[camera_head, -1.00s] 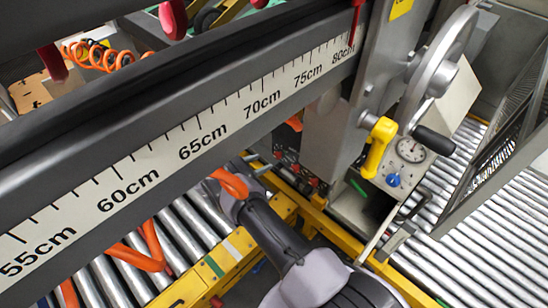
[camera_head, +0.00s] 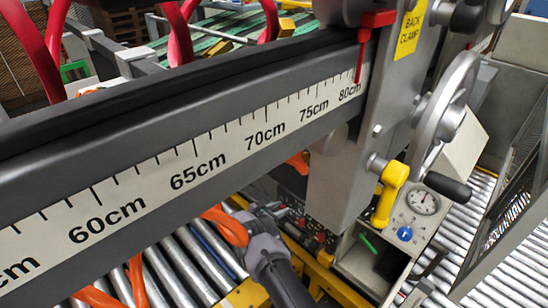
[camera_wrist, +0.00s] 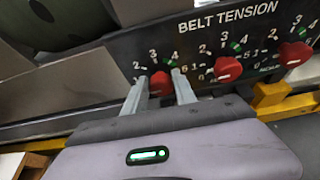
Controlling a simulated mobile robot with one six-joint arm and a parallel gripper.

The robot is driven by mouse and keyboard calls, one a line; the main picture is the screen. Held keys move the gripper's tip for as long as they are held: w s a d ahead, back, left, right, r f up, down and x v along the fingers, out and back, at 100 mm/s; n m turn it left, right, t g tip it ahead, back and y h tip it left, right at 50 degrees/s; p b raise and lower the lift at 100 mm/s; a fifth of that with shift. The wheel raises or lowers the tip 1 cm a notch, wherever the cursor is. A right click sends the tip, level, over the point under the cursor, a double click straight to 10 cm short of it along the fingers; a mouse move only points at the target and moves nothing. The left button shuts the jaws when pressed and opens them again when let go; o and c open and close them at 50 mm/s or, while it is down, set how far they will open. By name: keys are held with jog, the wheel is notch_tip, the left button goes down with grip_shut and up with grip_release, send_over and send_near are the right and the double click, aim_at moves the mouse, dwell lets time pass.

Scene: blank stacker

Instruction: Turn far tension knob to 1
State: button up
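A dark panel (camera_wrist: 206,45) headed BELT TENSION fills the upper right of the wrist view. It carries three red knobs with dials and green marks: a left knob (camera_wrist: 160,84), a middle knob (camera_wrist: 228,69) and a right knob (camera_wrist: 295,54). My gripper (camera_wrist: 161,76) has one finger on each side of the left knob. Its fingers are apart and overlap the knob's edges; I cannot tell whether they touch it. They hide parts of that dial, so its setting is unclear. In the head view my gripper (camera_head: 263,213) is below the scaled beam, by the yellow frame.
The grey scaled beam (camera_head: 150,165) crosses above my arm in the head view. A handwheel (camera_head: 440,115), a yellow handle (camera_head: 390,190) and a gauge box (camera_head: 418,212) stand at right. Metal rollers (camera_head: 185,260) and orange hoses (camera_head: 228,226) lie below. A yellow bracket (camera_wrist: 270,97) is under the panel.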

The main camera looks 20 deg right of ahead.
jog(key=shift+s+f, duration=0.2)
jog(key=shift+f, duration=0.05)
grip_shut()
jog(key=shift+s+d+f+m+t+p, duration=0.1)
jog(key=shift+m+t+p, duration=0.2)
jog(key=shift+m, duration=0.2)
jog(key=o, duration=1)
grip_release()
